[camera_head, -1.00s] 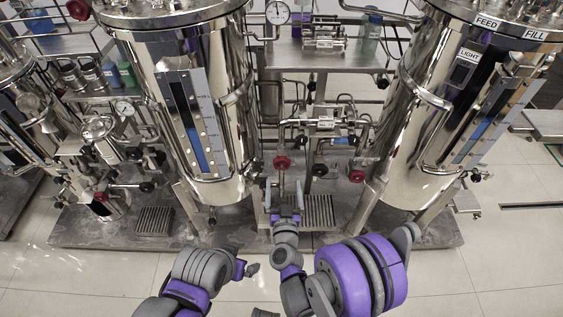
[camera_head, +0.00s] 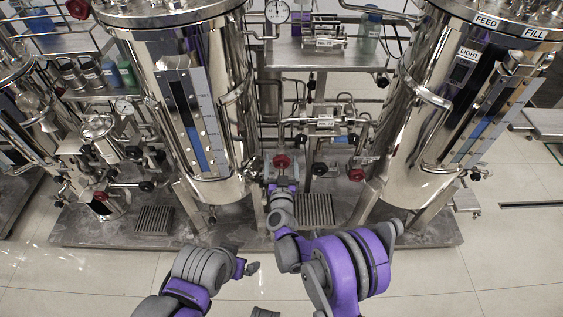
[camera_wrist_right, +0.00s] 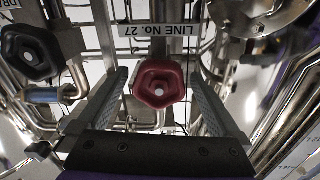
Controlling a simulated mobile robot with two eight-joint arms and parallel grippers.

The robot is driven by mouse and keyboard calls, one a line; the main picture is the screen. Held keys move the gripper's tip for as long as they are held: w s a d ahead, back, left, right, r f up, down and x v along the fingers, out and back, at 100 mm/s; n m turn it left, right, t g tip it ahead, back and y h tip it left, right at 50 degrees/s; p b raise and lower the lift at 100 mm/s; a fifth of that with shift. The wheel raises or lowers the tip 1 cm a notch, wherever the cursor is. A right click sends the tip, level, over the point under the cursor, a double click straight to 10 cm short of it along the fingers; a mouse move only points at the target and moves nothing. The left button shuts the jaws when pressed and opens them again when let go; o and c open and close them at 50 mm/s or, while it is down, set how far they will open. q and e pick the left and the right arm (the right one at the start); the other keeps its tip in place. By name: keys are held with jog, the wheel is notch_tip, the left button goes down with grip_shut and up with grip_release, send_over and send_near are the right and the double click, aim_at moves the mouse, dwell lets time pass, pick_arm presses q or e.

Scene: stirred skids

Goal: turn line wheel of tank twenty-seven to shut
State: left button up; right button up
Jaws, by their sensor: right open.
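The line wheel (camera_head: 282,161) is a red hand wheel on the pipework just right of the left big steel tank's foot. In the right wrist view the red wheel (camera_wrist_right: 159,84) is seen face-on, under an upside-down plate (camera_wrist_right: 160,30) reading LINE No. 27. My right gripper (camera_head: 281,172) is open. Its fingers stand on either side of the wheel in the wrist view, with gaps visible; I cannot tell if they reach its depth. My left gripper (camera_head: 248,268) is low in the head view, away from the wheel; its jaw opening is unclear.
A black wheel (camera_wrist_right: 32,53) by a plate partly reading DR sits left in the wrist view. Another red wheel (camera_head: 356,174) and a black wheel (camera_head: 319,169) are to the right. Steel tanks (camera_head: 213,120) flank the pipework. A floor grate (camera_head: 316,210) lies below.

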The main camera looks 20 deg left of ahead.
jog(key=c, duration=1.3)
jog(key=shift+m, duration=0.3)
jog(key=m+b, duration=0.1)
jog(key=m, duration=0.1)
jog(key=shift+f+m, duration=0.1)
jog(key=shift+m, duration=0.2)
jog(key=m+b, duration=0.1)
jog(key=m, duration=0.3)
jog(key=shift+b, duration=0.35)
jog(key=m+b, duration=0.1)
jog(key=m, duration=0.4)
jog(key=shift+m+b, duration=0.5)
jog(key=shift+m, duration=2)
